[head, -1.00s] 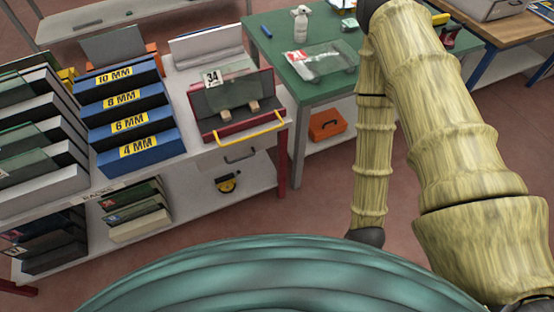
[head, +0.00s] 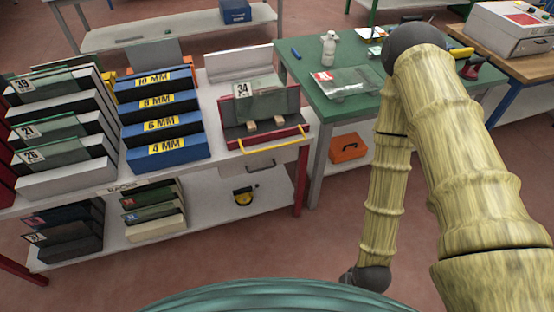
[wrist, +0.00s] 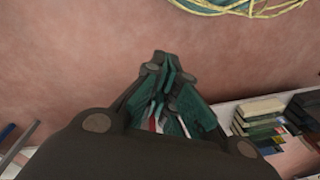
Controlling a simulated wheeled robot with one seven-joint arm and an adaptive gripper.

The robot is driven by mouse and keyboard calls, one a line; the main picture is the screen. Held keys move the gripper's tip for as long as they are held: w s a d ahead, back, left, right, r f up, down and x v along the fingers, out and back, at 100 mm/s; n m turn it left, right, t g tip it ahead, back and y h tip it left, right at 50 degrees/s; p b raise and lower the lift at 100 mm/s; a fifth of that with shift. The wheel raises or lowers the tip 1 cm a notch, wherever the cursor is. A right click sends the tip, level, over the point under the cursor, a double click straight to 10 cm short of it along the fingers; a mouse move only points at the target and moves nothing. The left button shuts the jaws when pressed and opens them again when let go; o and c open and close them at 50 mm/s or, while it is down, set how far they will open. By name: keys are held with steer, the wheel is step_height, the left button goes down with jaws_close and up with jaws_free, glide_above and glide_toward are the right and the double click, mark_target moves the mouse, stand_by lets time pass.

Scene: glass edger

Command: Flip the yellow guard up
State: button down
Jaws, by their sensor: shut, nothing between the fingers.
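The yellow guard (head: 275,139) is a thin bar at the front of a red tray-like fixture (head: 232,131) on the white bench. It sits low across the fixture's front edge. A glass pane (head: 265,104) with a tag reading 34 stands in the fixture behind two small wooden blocks. My gripper (wrist: 165,65) shows in the wrist view with its dark fingers together and nothing between them. It points at bare floor, away from the guard. In the head view only my arm shows, to the right of the bench; the fingers cannot be made out.
Blue racks (head: 166,152) marked 4 to 10 MM stand left of the fixture. A green table (head: 335,112) with a spray bottle (head: 328,49) stands to the right. An orange case (head: 347,148) lies on its lower shelf. Floor in front of the bench is clear.

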steer(key=w+a+f+m+t+y+b, duration=0.5)
steer(key=w+a+f+m+b, duration=0.55)
steer(key=w+a+b, duration=0.55)
steer(key=w+a+m+t+y+b, duration=0.3)
steer(key=w+a+m+t+b, duration=0.35)
steer(key=w+b, duration=0.5)
steer(key=w+d+r+m+t+h+b, duration=0.1)
steer(key=w+d+r+m+t+b, duration=0.1)
steer(key=w+m+b, duration=0.4)
steer(key=w+d+r+m+t+b, duration=0.3)
steer(key=w+r+m+t+b, duration=0.2)
steer(key=w+m+t+b, duration=0.1)
steer(key=w+m+t, duration=0.1)
steer(key=w, duration=0.1)
steer(key=shift+w+d+m+h+b, duration=0.35)
steer(key=shift+m+h, duration=0.05)
steer(key=shift+w+t, duration=0.1)
steer(key=shift+t, duration=0.15)
steer(key=w+a+r+b, duration=0.2)
steer(key=w+r+b, duration=0.1)
steer(key=w+r, duration=0.4)
steer(key=shift+w+a+r, duration=0.3)
steer(key=shift+w+r, duration=0.05)
steer(key=shift+r, duration=0.2)
